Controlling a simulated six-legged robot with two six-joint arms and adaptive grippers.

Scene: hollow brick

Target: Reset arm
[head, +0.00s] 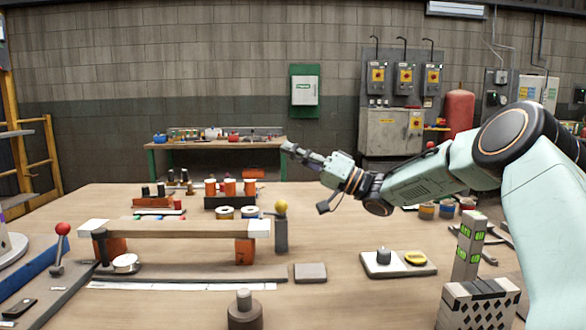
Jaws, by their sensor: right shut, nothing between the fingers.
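My right arm comes in from the right, and its gripper (290,148) is held up above the back of the wooden table (340,225), pointing left. Its fingers are together with nothing between them, and it touches nothing. My left gripper does not show in the head view.
A wooden beam (175,228) rests on orange bricks at the left. A yellow-knobbed post (281,230), a grey block (310,272) and a white tray (375,264) stand on the table. A checkered block (478,305) is at front right. The table's middle is mostly clear.

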